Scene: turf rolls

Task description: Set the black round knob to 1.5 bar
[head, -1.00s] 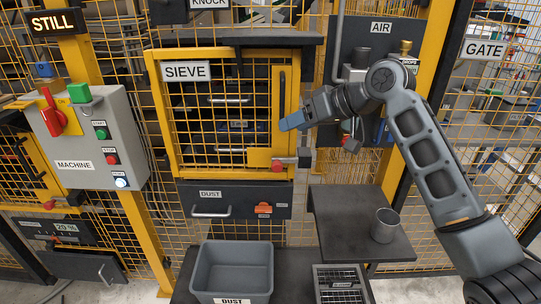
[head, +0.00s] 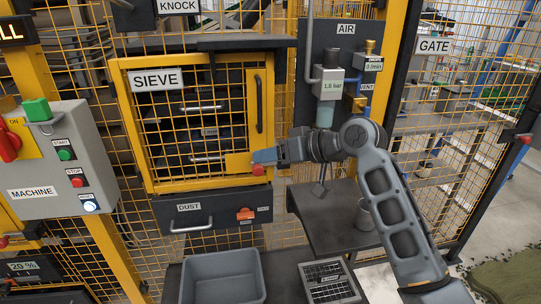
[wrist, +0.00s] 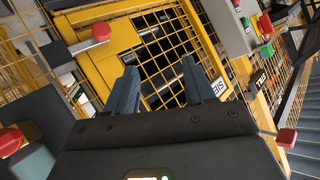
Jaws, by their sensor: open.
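The AIR panel (head: 345,42) stands right of the sieve door in the head view. A regulator (head: 331,60) is on it, above a display (head: 333,86) that seems to read 1.6 bar. I cannot make out a black round knob clearly on the regulator. My gripper (head: 262,157) is in front of the lower right corner of the sieve door, to the left of and below the regulator. In the wrist view my gripper (wrist: 160,85) has its two blue fingers apart with nothing between them.
The yellow SIEVE door (head: 188,180) is close to my gripper, with a red knob (head: 258,170) just below the fingers. A dark shelf (head: 310,215) holds a grey cup (head: 365,216). A grey bin (head: 222,283) stands at the bottom. Brass fitting (head: 369,47) sits beside the regulator.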

